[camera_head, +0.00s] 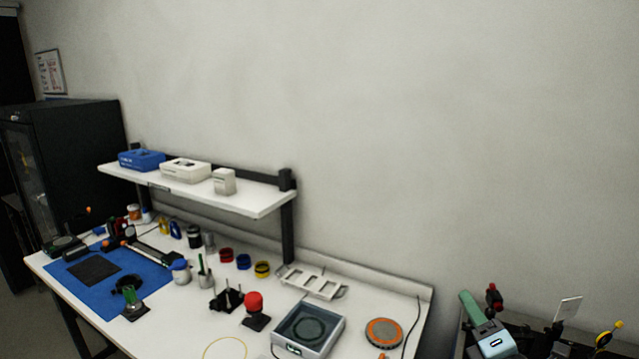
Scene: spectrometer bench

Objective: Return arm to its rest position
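My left gripper is not in view. I cannot clearly make out my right gripper. Small dark parts (556,338) show at the bottom right edge, but I cannot tell whether any of them belong to it. No gripper is seen over the white workbench (375,293) or touching anything on it.
The bench holds a blue mat (65,277), a red-topped object (254,302), a grey square device (308,330), an orange-rimmed disc (383,332) and a white rack (312,281). A shelf (240,203) carries boxes. A light-blue device (493,339) stands at lower right.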

